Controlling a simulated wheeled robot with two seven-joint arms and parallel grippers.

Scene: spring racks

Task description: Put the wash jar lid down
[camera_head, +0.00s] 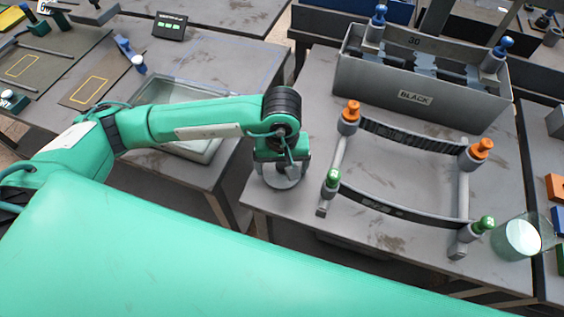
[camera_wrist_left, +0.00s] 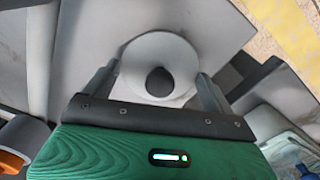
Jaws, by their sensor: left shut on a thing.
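The wash jar lid (camera_head: 280,182) is a round pale grey disc under my left gripper (camera_head: 280,168), at the left front corner of the table. In the left wrist view the lid (camera_wrist_left: 160,52) shows its dark round knob between the two fingers of the left gripper (camera_wrist_left: 157,80). The left gripper is shut on the lid. I cannot tell whether the lid touches the table top. A clear glass jar (camera_head: 517,240) with pale contents stands at the table's right front. My right gripper is not in view.
A spring rack with orange and green knobs (camera_head: 405,170) stands right of the lid. Behind it is a grey bin labelled BLACK (camera_head: 415,97). A shallow tray (camera_head: 205,150) lies on the left table, across a gap. The table (camera_head: 310,230) is bare beside the lid.

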